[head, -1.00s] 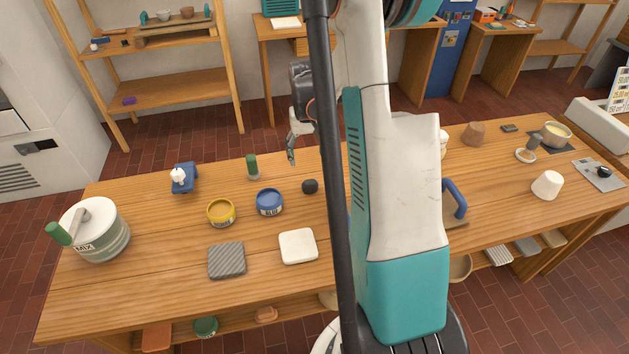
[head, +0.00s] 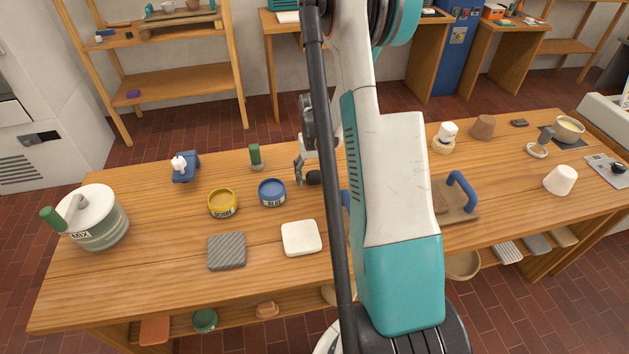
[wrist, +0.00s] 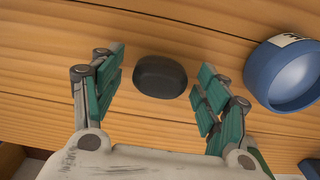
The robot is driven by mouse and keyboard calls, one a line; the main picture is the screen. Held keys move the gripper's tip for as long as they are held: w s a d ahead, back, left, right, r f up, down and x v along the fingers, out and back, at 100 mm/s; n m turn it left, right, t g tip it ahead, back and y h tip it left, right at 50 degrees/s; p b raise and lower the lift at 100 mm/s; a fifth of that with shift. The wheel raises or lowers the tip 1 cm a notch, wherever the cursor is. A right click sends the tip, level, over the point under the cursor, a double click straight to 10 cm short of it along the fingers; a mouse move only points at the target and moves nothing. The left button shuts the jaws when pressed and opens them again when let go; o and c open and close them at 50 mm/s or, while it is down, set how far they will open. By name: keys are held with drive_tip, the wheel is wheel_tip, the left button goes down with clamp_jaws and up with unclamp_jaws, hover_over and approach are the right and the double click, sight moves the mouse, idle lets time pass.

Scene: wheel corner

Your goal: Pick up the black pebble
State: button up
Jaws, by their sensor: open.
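The black pebble (wrist: 160,76) lies on the wooden table between the open fingers of my gripper (wrist: 159,85) in the wrist view. It is dark, rounded and smooth, and neither finger touches it. In the head view the pebble (head: 313,178) shows just right of the blue jar, partly covered by my gripper (head: 302,173). The fingers have green pads and stand apart on either side of the pebble.
The blue jar (wrist: 289,75) stands close to the right finger in the wrist view. In the head view a yellow jar (head: 222,203), a white tile (head: 301,238) and a grey ribbed tile (head: 227,251) lie nearby. A green-topped item (head: 255,156) stands behind.

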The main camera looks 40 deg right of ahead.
sight(314, 172)
drive_tip(key=shift+f, duration=0.3)
drive_tip(key=c, duration=1.3)
drive_tip(key=shift+o, duration=0.2)
drive_tip(key=shift+r, duration=0.15)
wheel_tip(314, 172, up, 20)
drive_tip(key=p, duration=0.5)
drive_tip(key=shift+p, duration=0.4)
